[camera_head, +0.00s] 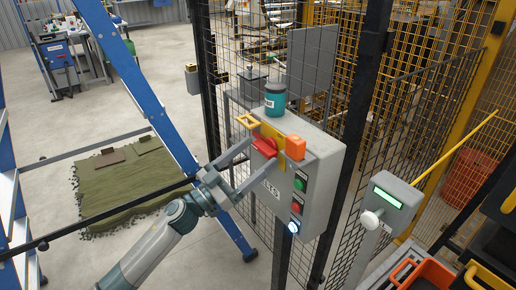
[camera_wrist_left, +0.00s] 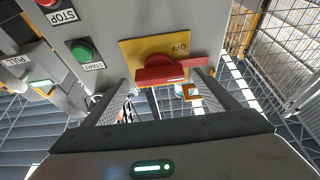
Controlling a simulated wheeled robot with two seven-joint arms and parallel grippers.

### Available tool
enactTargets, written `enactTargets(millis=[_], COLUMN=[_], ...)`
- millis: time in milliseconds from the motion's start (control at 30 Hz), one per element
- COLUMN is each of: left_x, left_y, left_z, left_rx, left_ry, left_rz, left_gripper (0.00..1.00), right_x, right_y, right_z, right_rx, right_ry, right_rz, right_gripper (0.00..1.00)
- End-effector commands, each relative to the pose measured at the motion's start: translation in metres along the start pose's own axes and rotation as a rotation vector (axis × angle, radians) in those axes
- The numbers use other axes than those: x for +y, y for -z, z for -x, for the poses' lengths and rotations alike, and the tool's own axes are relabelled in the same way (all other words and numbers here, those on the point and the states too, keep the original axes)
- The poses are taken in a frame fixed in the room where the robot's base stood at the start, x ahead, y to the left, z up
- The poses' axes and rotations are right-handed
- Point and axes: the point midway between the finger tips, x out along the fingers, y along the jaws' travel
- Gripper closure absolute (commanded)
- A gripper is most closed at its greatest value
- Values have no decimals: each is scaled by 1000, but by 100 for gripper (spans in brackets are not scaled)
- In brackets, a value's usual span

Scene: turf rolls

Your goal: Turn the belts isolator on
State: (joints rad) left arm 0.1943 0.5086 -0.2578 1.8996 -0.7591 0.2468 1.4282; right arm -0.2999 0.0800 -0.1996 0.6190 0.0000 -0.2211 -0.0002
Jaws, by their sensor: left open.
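The isolator is a red handle (camera_head: 266,147) on a yellow plate (camera_head: 272,133) on the front of a grey control box (camera_head: 322,165). In the left wrist view the red handle (camera_wrist_left: 160,74) lies crosswise below the plate's upside-down OFF mark (camera_wrist_left: 180,48). An ON mark cannot be seen. My left gripper (camera_head: 262,151) is open at the handle, with one finger toward each end of it. Whether the fingers touch the handle cannot be told. My right gripper is not in view.
Green START (camera_head: 299,185) and red STOP (camera_head: 296,207) buttons sit beside the plate. Mesh fence and a grey post (camera_head: 388,208) stand right.

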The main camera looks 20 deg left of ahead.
Motion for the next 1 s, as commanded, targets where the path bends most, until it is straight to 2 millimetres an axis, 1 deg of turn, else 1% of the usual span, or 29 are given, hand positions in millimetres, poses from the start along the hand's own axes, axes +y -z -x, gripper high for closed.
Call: enactTargets(millis=[33, 200, 500, 533, 567, 600, 667, 700, 1000], left_x=[0, 0, 0, 0, 0, 0, 0, 0, 0], left_y=[2, 0, 0, 0, 0, 0, 0, 0, 0], left_z=[-6, -14, -15, -15, -15, -15, -15, -15, -15], left_rx=[1, 0, 0, 0, 0, 0, 0, 0, -1], left_ry=[0, -1, -1, -1, -1, -1, -1, -1, -7], left_rz=[0, 0, 0, 0, 0, 0, 0, 0, -16], left_gripper=[19, 19, 19, 24, 31, 40, 55, 60, 60], right_x=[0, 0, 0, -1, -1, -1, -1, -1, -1], right_y=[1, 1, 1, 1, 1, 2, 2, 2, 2], right_z=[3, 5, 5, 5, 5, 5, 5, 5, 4], right_rx=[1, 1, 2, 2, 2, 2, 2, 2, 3], right_ry=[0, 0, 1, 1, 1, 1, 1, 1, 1], right_rz=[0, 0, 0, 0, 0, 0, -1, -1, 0], right_gripper=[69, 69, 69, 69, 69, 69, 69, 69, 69])
